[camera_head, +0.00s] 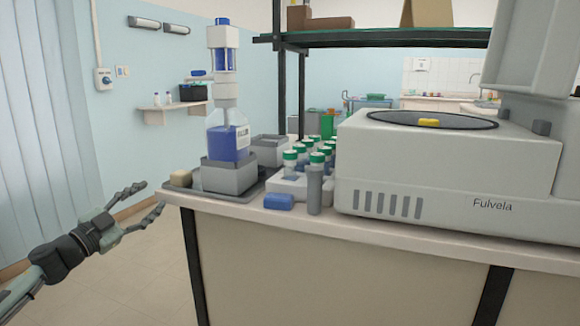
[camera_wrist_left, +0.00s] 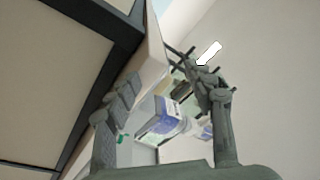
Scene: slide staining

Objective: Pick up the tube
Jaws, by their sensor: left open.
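A grey tube with a green and white cap (camera_head: 315,184) stands upright at the front edge of the bench. Several similar capped tubes stand behind it in a light rack (camera_head: 287,186). My left gripper (camera_head: 150,198) is open and empty, off the bench's left corner and well apart from the tubes. In the left wrist view its open fingers (camera_wrist_left: 160,90) frame the bench edge and a blue-and-white item (camera_wrist_left: 165,118). My right gripper is not in view.
A bottle of blue liquid (camera_head: 229,142) stands in a grey holder on a tray (camera_head: 213,195) at the bench's left end. A blue block (camera_head: 278,202) lies beside the tube. The white Fulvela machine (camera_head: 450,175) stands close on the right. A green shelf (camera_head: 390,38) hangs above.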

